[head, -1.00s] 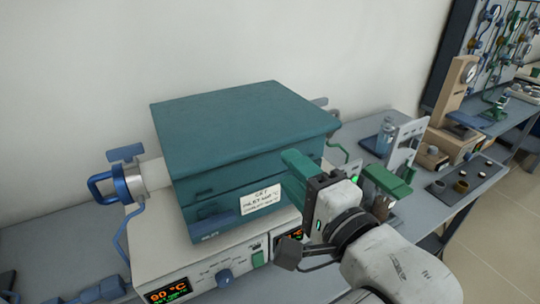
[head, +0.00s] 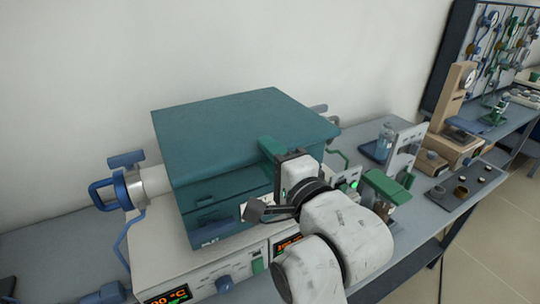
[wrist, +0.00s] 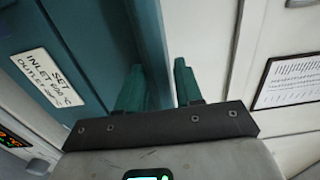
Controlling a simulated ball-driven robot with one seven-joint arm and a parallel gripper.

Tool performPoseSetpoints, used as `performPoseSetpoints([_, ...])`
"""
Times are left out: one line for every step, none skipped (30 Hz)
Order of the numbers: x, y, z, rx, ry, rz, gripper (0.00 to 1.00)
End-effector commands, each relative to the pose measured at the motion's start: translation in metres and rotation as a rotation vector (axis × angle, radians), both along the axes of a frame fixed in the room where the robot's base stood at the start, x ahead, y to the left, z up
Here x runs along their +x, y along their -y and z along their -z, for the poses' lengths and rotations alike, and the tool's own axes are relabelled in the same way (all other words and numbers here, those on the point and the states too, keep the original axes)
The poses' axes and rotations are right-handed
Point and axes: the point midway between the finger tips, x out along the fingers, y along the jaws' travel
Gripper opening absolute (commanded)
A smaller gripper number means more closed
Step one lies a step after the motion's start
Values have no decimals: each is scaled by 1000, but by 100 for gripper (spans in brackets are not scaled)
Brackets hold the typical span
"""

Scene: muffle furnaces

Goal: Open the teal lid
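The teal lid (head: 235,130) lies flat and looks closed on the teal furnace body (head: 190,197). My gripper (head: 268,147) is at the lid's front right side, and one teal finger overlaps the lid's front edge in the head view. In the wrist view my gripper's two teal fingers (wrist: 158,85) are spread apart. The teal furnace side (wrist: 85,40) shows at left, with its edge running between the fingers. I cannot tell whether a finger touches the lid. My wrist hides part of the furnace front.
A white label (wrist: 45,77) is on the furnace front. The furnace stands on a pale control base (head: 215,265) with orange displays. A blue-handled fitting (head: 125,185) sticks out at left. Green-topped equipment (head: 385,187) stands close to the right of my arm.

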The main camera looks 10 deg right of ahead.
Motion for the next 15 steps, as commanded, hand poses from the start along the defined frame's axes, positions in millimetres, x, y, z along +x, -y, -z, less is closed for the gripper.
performPoseSetpoints([0,0,0,0,0,0,30])
performPoseSetpoints([0,0,0,0,0,0,27])
performPoseSetpoints([0,0,0,0,0,0,24])
performPoseSetpoints([0,0,0,0,0,0,21])
performPoseSetpoints([0,0,0,0,0,0,18])
performPoseSetpoints([0,0,0,0,0,0,14])
performPoseSetpoints([0,0,0,0,0,0,11])
performPoseSetpoints([0,0,0,0,-1,0,8])
performPoseSetpoints([0,0,0,0,-1,0,4])
performPoseSetpoints([0,0,0,0,-1,0,2])
performPoseSetpoints([0,0,0,0,-1,0,0])
performPoseSetpoints([0,0,0,0,-1,0,0])
performPoseSetpoints([0,0,0,0,-1,0,0])
performPoseSetpoints([0,0,0,0,-1,0,0])
performPoseSetpoints([0,0,0,0,-1,0,0])
